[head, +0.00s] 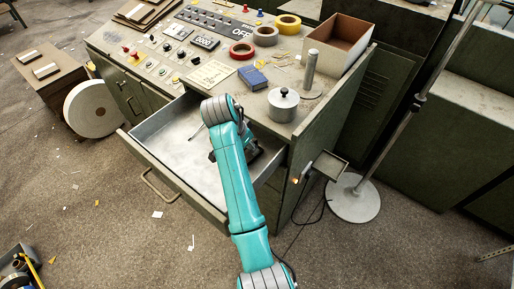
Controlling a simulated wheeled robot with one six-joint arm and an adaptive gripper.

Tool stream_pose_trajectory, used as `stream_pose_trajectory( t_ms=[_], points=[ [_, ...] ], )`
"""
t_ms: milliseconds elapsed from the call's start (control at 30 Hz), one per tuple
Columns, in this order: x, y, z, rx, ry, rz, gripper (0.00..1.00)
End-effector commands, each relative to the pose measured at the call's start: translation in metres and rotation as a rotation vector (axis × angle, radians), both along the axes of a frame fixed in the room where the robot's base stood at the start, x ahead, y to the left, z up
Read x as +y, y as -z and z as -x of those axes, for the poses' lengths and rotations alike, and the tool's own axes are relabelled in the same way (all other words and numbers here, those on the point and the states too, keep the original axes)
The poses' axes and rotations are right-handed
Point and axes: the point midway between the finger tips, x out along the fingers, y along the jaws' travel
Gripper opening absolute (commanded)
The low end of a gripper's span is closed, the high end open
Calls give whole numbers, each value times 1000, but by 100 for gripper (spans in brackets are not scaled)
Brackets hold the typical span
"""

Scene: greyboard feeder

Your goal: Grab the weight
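A squat silver cylinder with a small knob on top, which looks like the weight (282,112), stands upright on the right part of the console top. My teal arm reaches up from the bottom of the head view. My gripper (256,152) is dark and partly hidden behind the arm. It appears over the right part of the open drawer, below and to the left of the weight and apart from it. Its fingers are too small and covered to tell whether they are open or shut.
The pulled-out drawer (172,130) is nearly empty. Near the weight are a blue box (253,77), a grey post on a round base (310,72), tape rolls (266,36) and an open cardboard-coloured box (338,42). A stand (353,198) is on the floor at right.

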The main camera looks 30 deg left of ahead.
Motion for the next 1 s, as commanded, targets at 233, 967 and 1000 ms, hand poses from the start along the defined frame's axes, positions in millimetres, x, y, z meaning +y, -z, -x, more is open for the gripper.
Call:
stream_pose_trajectory(
  t_ms=[233, 967, 1000],
  points=[
    [1, 3, 3, 0, 0, -1, 42],
    [2, -1, 2, -3, 0, -3, 0],
    [2, -3, 2, -3, 0, -3, 0]
  ],
)
